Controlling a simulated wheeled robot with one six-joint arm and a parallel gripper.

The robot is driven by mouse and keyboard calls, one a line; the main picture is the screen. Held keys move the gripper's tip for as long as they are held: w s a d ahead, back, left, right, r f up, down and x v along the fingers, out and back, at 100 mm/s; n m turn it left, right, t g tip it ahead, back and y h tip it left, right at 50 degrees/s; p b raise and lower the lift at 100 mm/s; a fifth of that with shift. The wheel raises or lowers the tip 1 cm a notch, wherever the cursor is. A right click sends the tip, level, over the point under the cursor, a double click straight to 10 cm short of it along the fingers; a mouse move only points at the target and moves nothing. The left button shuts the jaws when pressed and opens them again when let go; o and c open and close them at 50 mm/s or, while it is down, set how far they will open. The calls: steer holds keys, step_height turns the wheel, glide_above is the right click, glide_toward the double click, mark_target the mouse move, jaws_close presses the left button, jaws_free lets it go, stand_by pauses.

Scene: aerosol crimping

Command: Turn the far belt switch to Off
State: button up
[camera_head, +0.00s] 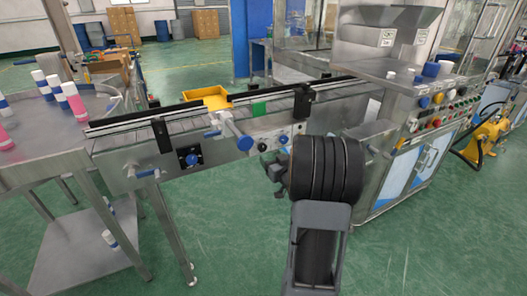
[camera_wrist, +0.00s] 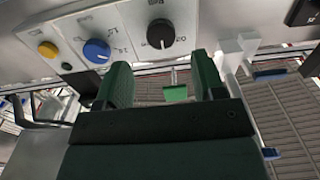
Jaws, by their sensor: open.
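In the wrist view, a pale control panel carries a blue rotary knob (camera_wrist: 97,51) and a black dial (camera_wrist: 160,33) with printed marks. The frames do not name which is the far belt switch; the blue knob looks like a switch, but its setting is too small to read. My gripper (camera_wrist: 162,64) is open, with its two green fingers apart and nothing between them. The black dial appears beyond the gap, and the blue knob lies left of the left finger. Contact with the panel cannot be told.
A yellow button (camera_wrist: 47,49) sits left on the panel. In the head view, the conveyor (camera_head: 125,166) has another blue knob (camera_head: 192,159) on a black plate. A blue-ended handle (camera_head: 240,138) juts from its side. A steel machine (camera_head: 405,150) stands right. Green floor is free in front.

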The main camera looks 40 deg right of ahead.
mark_target(263, 149)
steer(key=shift+w+d, duration=0.2)
steer(key=shift+w, duration=1.3)
steer(key=shift+w+d, duration=0.15)
steer(key=shift+w, duration=1.35)
steer(key=c, duration=0.9)
